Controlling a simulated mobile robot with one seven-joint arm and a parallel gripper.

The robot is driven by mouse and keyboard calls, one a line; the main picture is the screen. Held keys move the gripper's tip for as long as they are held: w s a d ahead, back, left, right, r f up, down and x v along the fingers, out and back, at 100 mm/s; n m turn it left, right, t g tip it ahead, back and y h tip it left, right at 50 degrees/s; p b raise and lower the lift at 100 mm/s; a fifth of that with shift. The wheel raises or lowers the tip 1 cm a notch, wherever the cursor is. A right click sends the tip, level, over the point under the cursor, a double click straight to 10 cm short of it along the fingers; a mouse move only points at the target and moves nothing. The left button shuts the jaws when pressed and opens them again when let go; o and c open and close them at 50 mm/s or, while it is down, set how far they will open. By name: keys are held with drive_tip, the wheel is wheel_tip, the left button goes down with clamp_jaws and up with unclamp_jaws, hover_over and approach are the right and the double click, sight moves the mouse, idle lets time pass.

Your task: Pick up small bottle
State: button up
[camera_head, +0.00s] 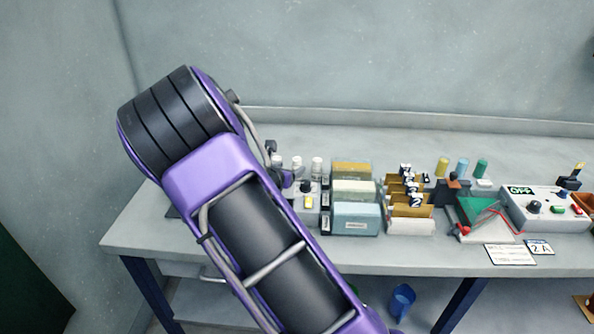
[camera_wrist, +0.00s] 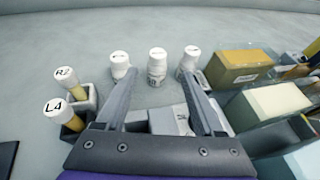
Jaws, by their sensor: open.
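Three small bottles with white caps stand in a row in the wrist view: a left one (camera_wrist: 120,65), a middle one (camera_wrist: 157,66) and a right one (camera_wrist: 189,60). Two white caps also show in the head view, on one bottle (camera_head: 297,164) and another (camera_head: 317,167). My gripper (camera_wrist: 158,74) is open and empty. Its fingers point toward the row, with the middle bottle showing in the gap between the tips. The left and right bottles are partly covered by the fingers. I cannot tell whether the tips touch any bottle. My arm hides much of this area in the head view.
Two holders with round labelled tops, L4 (camera_wrist: 54,107) and R2 (camera_wrist: 66,77), stand left of the gripper. Boxes, one yellow-topped (camera_wrist: 240,60), stand close on the right. The bench (camera_head: 150,235) is bare at its left front and behind the bottles. A control box (camera_head: 545,208) sits far right.

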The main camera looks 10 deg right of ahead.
sight(296, 164)
drive_tip(key=shift+x, duration=3.15)
drive_tip(key=shift+a, duration=0.2)
clamp_jaws()
